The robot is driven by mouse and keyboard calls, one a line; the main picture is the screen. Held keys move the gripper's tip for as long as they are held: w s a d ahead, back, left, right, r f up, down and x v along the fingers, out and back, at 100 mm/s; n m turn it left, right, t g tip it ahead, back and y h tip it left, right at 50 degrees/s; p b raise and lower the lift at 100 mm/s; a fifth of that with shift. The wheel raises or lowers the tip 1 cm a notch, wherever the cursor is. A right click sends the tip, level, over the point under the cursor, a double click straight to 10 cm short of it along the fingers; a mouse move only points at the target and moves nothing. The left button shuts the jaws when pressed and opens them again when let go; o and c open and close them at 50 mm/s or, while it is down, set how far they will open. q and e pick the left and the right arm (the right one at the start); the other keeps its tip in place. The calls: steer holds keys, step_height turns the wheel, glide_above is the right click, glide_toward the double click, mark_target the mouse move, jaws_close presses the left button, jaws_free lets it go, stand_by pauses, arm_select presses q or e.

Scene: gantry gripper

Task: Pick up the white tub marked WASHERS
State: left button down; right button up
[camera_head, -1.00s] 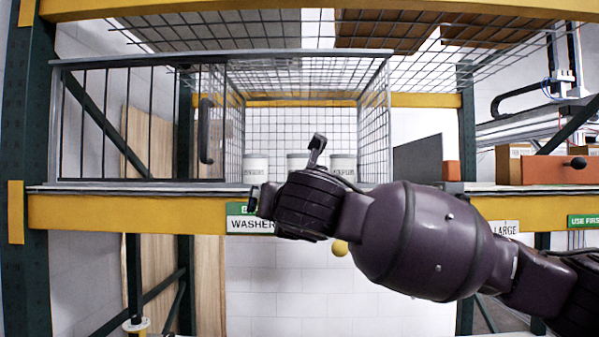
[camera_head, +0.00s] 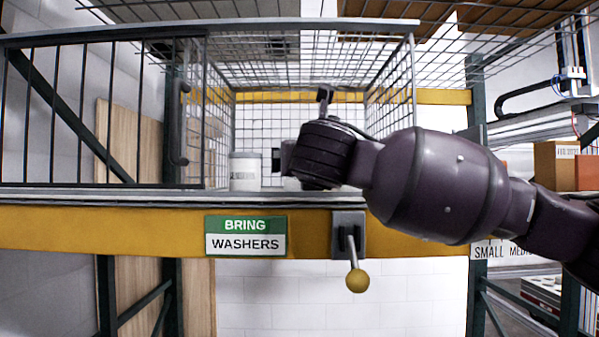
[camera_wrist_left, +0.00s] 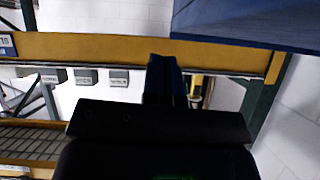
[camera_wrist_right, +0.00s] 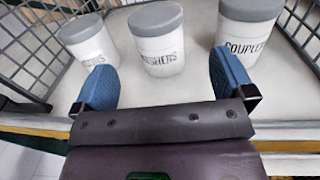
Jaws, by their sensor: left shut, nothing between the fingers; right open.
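The white tub marked WASHERS (camera_wrist_right: 157,42), with a grey lid, stands in the middle of a row of three in the right wrist view. Only the end of its word is readable. My right gripper (camera_wrist_right: 165,82) is open, its blue fingers short of the tub, which stands ahead between their lines. In the head view my right gripper (camera_head: 285,160) is at the cage mouth and hides this tub. My left gripper (camera_wrist_left: 163,75) is shut and empty in the left wrist view, away from the tubs; it is not in the head view.
A similar tub (camera_head: 245,172) stands left; a tub marked COUPLE... (camera_wrist_right: 245,30) stands right. Wire mesh walls (camera_head: 392,90) flank the bay. A barred door (camera_head: 100,115) covers the left. A yellow beam (camera_head: 100,230) with a lever (camera_head: 354,265) runs below.

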mark_target(291, 183)
steer(key=w, duration=0.3)
steer(key=shift+w+a+f+p, duration=0.15)
steer(key=shift+w+a+p, duration=0.1)
steer(key=shift+w+p, duration=0.15)
steer(key=shift+w+a+p, duration=0.2)
steer(key=shift+w+p, duration=0.35)
steer(key=shift+w, duration=0.7)
steer(key=shift+w+a+p, duration=0.2)
steer(key=shift+w+p, duration=0.3)
steer(key=shift+w, duration=0.75)
steer(key=c, duration=1.1)
steer(key=shift+c, duration=0.8)
